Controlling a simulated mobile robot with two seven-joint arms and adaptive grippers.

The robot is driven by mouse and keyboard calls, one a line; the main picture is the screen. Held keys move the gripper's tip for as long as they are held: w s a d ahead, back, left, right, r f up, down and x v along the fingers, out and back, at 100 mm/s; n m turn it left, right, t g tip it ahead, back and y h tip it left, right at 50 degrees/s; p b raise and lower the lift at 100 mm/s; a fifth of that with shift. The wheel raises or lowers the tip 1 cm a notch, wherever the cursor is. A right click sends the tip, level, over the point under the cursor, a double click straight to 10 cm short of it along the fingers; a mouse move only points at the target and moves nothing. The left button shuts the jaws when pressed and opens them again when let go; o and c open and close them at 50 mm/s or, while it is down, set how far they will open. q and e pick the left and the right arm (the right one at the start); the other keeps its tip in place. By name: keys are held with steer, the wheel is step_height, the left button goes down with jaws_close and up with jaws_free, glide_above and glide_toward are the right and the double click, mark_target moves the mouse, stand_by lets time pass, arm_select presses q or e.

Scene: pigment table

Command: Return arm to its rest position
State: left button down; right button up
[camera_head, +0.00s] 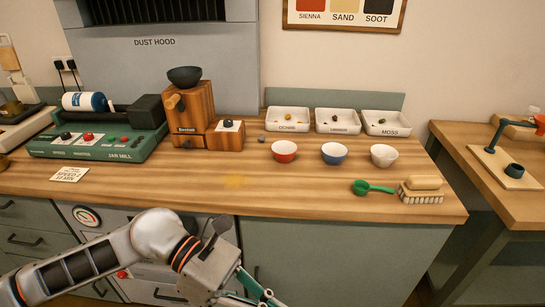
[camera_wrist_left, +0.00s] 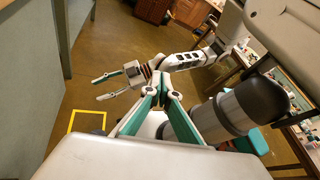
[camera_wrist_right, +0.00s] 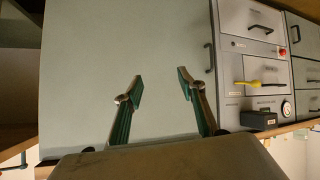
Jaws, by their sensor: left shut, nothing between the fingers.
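My left arm comes into the head view from the left, low in front of the bench's drawers. Its gripper (camera_head: 256,293) is at the bottom edge, partly cut off, below the worktop. In the left wrist view the left gripper's fingers (camera_wrist_left: 161,82) meet at their tips with nothing between them. My right arm shows beyond them in that view, its gripper (camera_wrist_left: 99,88) with fingers apart. In the right wrist view the right gripper (camera_wrist_right: 160,83) is open and empty in front of a plain grey-green cabinet panel (camera_wrist_right: 100,50).
The wooden worktop (camera_head: 330,195) holds a jar mill (camera_head: 100,140), a wooden grinder (camera_head: 192,110), three small bowls, labelled trays, a green scoop (camera_head: 372,187) and a brush (camera_head: 421,190). Drawer handles and a black box (camera_wrist_right: 259,120) are on the cabinet front. A side table (camera_head: 510,205) stands right.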

arm_select(q)
steer(key=w+d+r+n+t+h, duration=0.3)
steer(key=w+r+n+t+h, duration=0.5)
steer(key=n, duration=0.6)
steer(key=w+a+f+n+t+y, duration=0.8)
steer(key=f+n+t, duration=0.4)
steer(key=n, duration=0.9)
steer(key=s+a+f+n+y, duration=0.1)
steer(key=a+f+n+y, duration=0.75)
steer(key=f, duration=0.55)
steer(key=s+a+f+n+g+y, duration=0.1)
steer(key=s+a+f+n+g, duration=0.1)
steer(key=s+f, duration=0.4)
steer(key=s+a+f+n+g+y, duration=0.1)
steer(key=s+a+f+n, duration=0.4)
steer(key=f, duration=0.3)
steer(key=shift+s+a+f+g, duration=0.15)
steer(key=shift+s+a+g, duration=0.25)
steer(key=shift+a, duration=0.2)
arm_select(e)
steer(key=shift+s+a+f+g, duration=0.15)
steer(key=shift+s+f, duration=0.3)
steer(key=shift+f, duration=0.05)
steer(key=shift+s+a+f+g, duration=0.15)
steer(key=shift+s+f, duration=0.3)
steer(key=shift+f, duration=0.05)
steer(key=shift+w+r, duration=0.1)
steer(key=shift+r, duration=0.15)
